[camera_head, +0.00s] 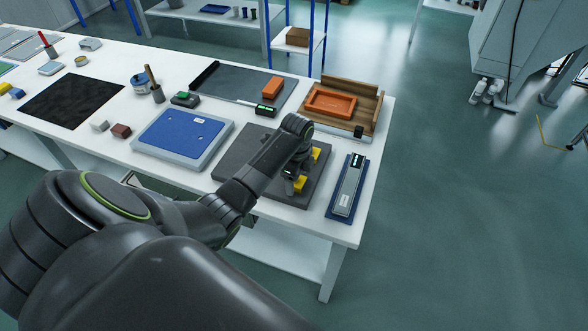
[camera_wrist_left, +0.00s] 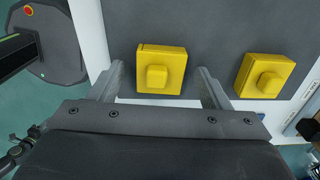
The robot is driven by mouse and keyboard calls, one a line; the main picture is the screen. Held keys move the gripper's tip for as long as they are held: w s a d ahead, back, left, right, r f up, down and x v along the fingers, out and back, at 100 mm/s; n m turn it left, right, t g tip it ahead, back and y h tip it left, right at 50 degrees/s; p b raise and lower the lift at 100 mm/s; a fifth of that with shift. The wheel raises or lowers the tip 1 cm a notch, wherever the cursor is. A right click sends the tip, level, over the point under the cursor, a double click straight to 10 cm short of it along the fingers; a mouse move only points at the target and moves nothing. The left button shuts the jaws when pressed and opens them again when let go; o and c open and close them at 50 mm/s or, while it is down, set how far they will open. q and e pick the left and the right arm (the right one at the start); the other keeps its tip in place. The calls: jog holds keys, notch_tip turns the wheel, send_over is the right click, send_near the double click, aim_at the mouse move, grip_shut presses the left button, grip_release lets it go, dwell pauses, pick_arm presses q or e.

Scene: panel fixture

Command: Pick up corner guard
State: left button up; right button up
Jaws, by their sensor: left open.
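Two yellow corner guards are in view, each a square block with a raised knob in the wrist view. One guard (camera_wrist_left: 162,70) lies between the fingers in the picture; the other (camera_wrist_left: 265,75) is to the right of them. Both rest on a dark grey panel (camera_head: 233,165); in the head view one guard (camera_head: 300,183) shows just below the gripper and the other (camera_head: 316,153) beyond it. My left gripper (camera_wrist_left: 160,78) is open, with the first guard between or just past its fingertips; contact is not clear. In the head view the left gripper (camera_head: 291,172) hangs over the panel, partly hidden by its wrist.
A blue panel (camera_head: 180,135) lies left of the grey panel, and a wooden tray with an orange frame (camera_head: 331,103) stands behind it. A blue-and-silver tool (camera_head: 347,190) lies to the right, by the white table's edge (camera_head: 372,180).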

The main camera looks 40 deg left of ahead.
pick_arm(q)
jog(key=c, duration=1.1)
jog(key=shift+o, duration=0.2)
